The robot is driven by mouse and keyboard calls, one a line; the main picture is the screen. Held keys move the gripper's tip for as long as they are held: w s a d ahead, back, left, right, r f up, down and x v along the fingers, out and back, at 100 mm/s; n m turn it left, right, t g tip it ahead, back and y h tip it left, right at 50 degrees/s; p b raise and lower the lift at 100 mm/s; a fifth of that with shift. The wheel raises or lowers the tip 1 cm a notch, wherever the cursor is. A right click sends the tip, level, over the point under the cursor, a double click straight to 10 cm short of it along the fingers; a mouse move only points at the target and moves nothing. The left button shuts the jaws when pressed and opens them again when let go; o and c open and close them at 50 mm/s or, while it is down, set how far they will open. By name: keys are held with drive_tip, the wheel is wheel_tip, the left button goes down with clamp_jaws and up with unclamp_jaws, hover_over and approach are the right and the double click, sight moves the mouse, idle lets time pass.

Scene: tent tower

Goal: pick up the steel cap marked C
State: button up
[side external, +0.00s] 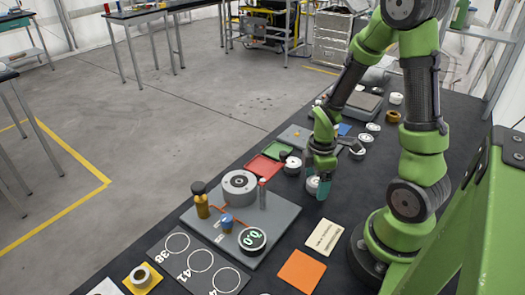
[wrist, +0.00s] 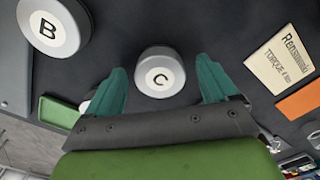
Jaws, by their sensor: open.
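The steel cap marked C (wrist: 158,74) is a pale round piece with a dark letter on top. In the wrist view it lies on the dark table between and just beyond my two open fingertips. My gripper (wrist: 163,80) is open and points down, with a teal finger on each side of the cap and a visible gap to both. In the side view my gripper (side external: 319,185) is low over the table, and the cap (side external: 312,186) shows partly behind the fingers.
A grey plate (side external: 262,245) with a round cylinder, posts and a dial stands left of my gripper in the side view. Red (side external: 264,167) and green (side external: 279,149) trays lie behind. A cream card (side external: 325,236) and an orange square (side external: 302,271) lie in front.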

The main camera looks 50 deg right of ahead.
drive_tip(key=shift+c, duration=0.3)
drive_tip(key=c, duration=1.3)
drive_tip(key=shift+r, duration=0.1)
